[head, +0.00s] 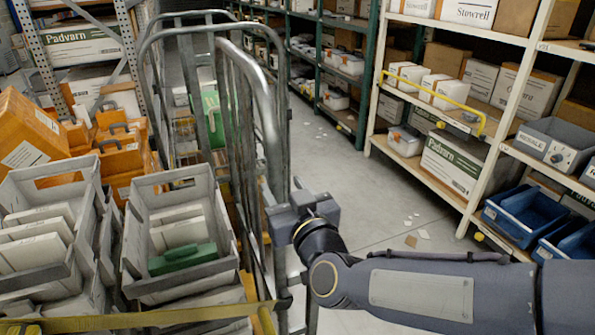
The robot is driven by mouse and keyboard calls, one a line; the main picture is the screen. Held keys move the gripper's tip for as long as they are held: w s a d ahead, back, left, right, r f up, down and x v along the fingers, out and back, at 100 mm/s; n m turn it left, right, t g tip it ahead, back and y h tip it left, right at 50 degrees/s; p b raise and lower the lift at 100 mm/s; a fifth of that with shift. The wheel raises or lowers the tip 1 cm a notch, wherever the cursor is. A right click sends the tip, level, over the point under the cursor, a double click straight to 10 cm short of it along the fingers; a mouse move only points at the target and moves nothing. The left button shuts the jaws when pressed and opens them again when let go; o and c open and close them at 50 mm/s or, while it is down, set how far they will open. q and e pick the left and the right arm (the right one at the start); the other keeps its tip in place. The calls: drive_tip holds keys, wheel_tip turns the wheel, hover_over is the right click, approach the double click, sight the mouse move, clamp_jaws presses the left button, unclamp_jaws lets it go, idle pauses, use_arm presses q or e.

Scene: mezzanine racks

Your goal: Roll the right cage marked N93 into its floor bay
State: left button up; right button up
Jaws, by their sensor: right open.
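A grey tubular-metal roll cage (267,95) stands close in front of me, left of the middle. It holds grey tubs (225,250) with white boxes and a green case. No N93 mark is readable, so I cannot confirm which cage this is. My right gripper (281,215) is at the cage's near right upright, its jaws open. The fingers are mostly hidden against the bars, and I cannot tell whether they touch. My left gripper is not in view. No floor bay marking is visible.
A cream rack (488,175) with boxes and blue bins (525,212) stands on the right, a green rack (362,80) behind it. Bare floor (345,185) with paper scraps lies between cage and racks. Orange cases (28,135) are stacked left. A yellow strap (150,319) crosses the front.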

sight(271, 169)
drive_tip(key=shift+w, duration=0.25)
drive_tip(key=x, duration=0.7)
drive_tip(key=shift+w+p, duration=0.15)
drive_tip(key=shift+p, duration=0.25)
clamp_jaws()
